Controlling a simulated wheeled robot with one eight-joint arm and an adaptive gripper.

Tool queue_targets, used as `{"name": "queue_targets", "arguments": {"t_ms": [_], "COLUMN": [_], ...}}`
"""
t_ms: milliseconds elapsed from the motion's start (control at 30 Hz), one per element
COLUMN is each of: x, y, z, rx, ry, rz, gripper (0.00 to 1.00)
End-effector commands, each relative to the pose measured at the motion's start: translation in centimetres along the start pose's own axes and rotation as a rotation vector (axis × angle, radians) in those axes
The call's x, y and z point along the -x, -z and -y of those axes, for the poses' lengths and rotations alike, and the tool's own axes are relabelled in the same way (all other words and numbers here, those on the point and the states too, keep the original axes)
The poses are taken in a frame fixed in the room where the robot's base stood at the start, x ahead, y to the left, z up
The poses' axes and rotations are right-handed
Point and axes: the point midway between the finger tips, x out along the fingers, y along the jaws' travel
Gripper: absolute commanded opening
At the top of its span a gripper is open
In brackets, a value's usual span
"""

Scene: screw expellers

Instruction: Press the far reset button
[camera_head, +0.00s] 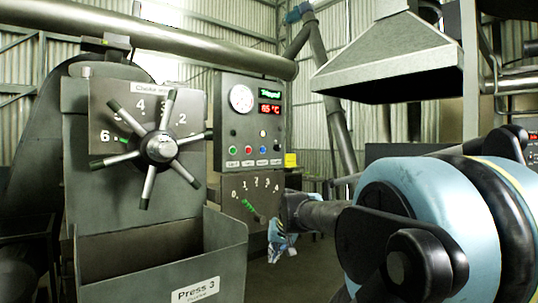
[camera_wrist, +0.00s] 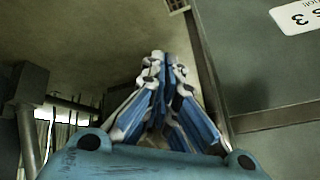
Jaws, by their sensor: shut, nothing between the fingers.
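The control panel (camera_head: 250,120) of Press 3 stands left of centre in the head view. My gripper (camera_head: 279,248) is below and right of the row, apart from the buttons. In the wrist view its blue and white fingers (camera_wrist: 158,60) meet at the tips with nothing between them.
A spoked handwheel (camera_head: 161,147) projects left of the panel. A dial plate with a green pointer (camera_head: 248,205) sits below the buttons, near my gripper. The press's open bin (camera_head: 160,262) is in front. A grey hood (camera_head: 390,60) hangs at upper right.

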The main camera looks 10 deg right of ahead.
Motion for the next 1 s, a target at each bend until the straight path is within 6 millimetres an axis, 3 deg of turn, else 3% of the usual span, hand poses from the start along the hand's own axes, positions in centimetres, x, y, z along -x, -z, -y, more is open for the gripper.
{"name": "queue_targets", "arguments": {"t_ms": [33,300,533,767,1000], "x": [0.3,2.3,5.0,8.5,12.8], "y": [2.0,11.2,19.7,28.8,37.2], "z": [0.5,3.1,3.9,2.8,-0.2], "rx": [-0.040,-0.282,-0.496,-0.694,-0.859], "ry": [0.028,0.231,0.432,0.643,0.848], "rz": [-0.018,-0.081,-0.131,-0.205,-0.295], "gripper": [0.00,0.00,0.00,0.00,0.00]}}
